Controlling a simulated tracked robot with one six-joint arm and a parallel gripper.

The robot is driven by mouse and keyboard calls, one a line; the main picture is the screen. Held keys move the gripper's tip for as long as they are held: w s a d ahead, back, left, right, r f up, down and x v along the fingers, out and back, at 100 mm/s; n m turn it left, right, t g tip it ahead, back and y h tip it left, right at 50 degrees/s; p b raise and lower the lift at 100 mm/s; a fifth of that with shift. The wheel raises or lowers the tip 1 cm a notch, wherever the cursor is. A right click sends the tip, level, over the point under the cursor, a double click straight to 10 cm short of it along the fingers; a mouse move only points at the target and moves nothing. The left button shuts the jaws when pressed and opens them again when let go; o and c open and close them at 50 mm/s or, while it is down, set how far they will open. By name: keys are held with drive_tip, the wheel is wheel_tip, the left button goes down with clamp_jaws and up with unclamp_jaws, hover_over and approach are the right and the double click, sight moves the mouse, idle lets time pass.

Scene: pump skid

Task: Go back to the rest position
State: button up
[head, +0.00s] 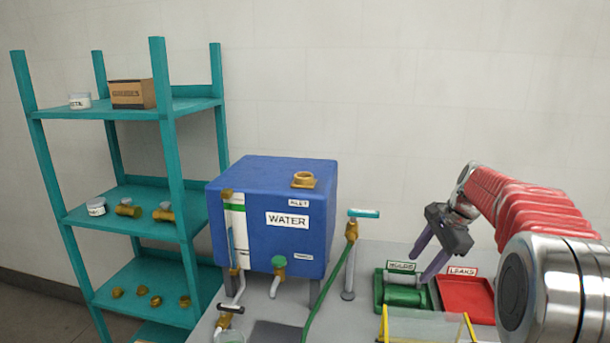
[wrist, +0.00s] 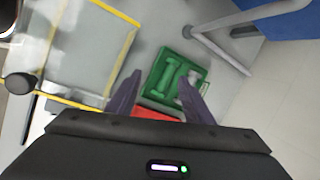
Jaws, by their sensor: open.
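My gripper (head: 429,259) is open, with its purple fingers apart and nothing between them. In the head view it hangs on the right, in front of the wall and above the green tray. It also shows in the wrist view (wrist: 152,92), its two fingers spread. The red arm reaches in from the right edge. The green tray (head: 379,287) holds green parts; in the wrist view the tray (wrist: 203,73) lies beyond the fingertips. The red tray (head: 468,298) sits beside it, partly hidden by my arm.
A blue water tank (head: 265,240) with taps stands on the grey bench, a teal-handled valve (head: 351,235) beside it. A yellow-edged clear box (head: 425,327) is at the front. A teal shelf (head: 160,180) with jars, a carton and brass fittings stands left. The wall space above the tank is clear.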

drive_tip(key=s+a+r+n+t+h, duration=0.1)
drive_tip(key=s+a+r+n, duration=0.3)
drive_tip(key=s, duration=0.5)
drive_tip(key=s+a+r+n+h, duration=0.1)
drive_tip(key=s+a+r+n, duration=0.1)
drive_tip(key=s+a+n, duration=0.35)
drive_tip(key=s+a+f+n+t, duration=0.1)
drive_tip(key=s+a+f+n, duration=0.1)
drive_tip(key=s, duration=0.7)
drive_tip(key=s+a+f+n+t+h, duration=0.1)
drive_tip(key=s+f+n, duration=0.3)
drive_tip(key=s, duration=0.6)
drive_tip(key=shift+s+a+n, duration=0.25)
drive_tip(key=shift+a+n, duration=0.2)
drive_tip(key=shift+a, duration=0.25)
